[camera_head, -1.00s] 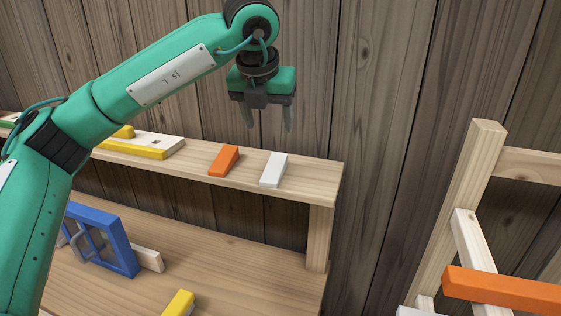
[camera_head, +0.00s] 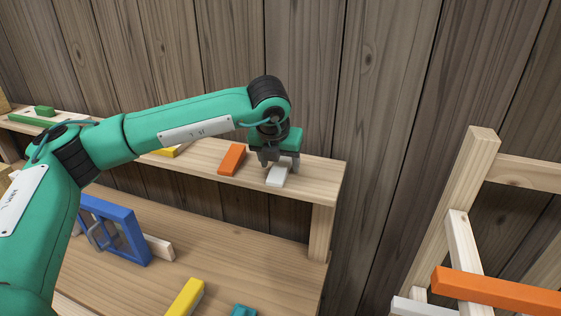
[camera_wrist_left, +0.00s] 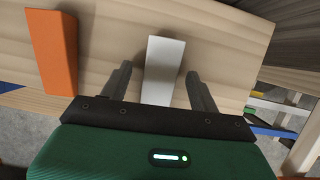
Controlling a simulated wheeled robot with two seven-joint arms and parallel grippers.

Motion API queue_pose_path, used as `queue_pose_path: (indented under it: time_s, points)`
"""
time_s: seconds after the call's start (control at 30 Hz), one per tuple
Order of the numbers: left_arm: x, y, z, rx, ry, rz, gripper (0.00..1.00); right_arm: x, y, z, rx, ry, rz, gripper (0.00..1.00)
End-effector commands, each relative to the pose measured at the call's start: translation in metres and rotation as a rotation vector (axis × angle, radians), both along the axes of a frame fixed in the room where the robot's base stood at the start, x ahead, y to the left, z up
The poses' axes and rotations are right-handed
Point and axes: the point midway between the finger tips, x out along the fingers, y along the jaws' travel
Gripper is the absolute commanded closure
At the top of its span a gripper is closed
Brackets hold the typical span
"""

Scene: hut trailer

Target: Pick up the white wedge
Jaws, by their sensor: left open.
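The white wedge (camera_head: 277,178) lies on the upper wooden shelf, near its right end. My left gripper (camera_head: 280,167) is above it, pointing down, and hides its far part in the head view. In the left wrist view the white wedge (camera_wrist_left: 163,68) lies between the two open fingers of my left gripper (camera_wrist_left: 160,82), with a gap on each side. The fingers are open and hold nothing. My right gripper is not in view.
An orange wedge (camera_head: 232,159) lies on the shelf (camera_head: 320,180) just left of the white one. Below, a blue frame (camera_head: 118,230) and a yellow block (camera_head: 186,297) are on the lower surface. A wooden rack with an orange bar (camera_head: 495,288) stands at the right.

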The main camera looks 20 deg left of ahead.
Motion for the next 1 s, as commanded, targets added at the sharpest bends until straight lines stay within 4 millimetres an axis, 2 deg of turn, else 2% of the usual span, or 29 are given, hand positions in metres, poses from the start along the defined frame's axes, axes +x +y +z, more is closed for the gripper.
queue_pose_path:
  time_s: [0.17,1.0]
  points:
    - [0.0022,0.0003,-0.0056,0.000,-0.001,0.000,0.38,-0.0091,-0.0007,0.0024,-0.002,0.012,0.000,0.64]
    - [0.0022,0.0001,-0.0084,-0.001,-0.001,0.001,0.38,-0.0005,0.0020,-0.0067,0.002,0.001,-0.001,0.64]
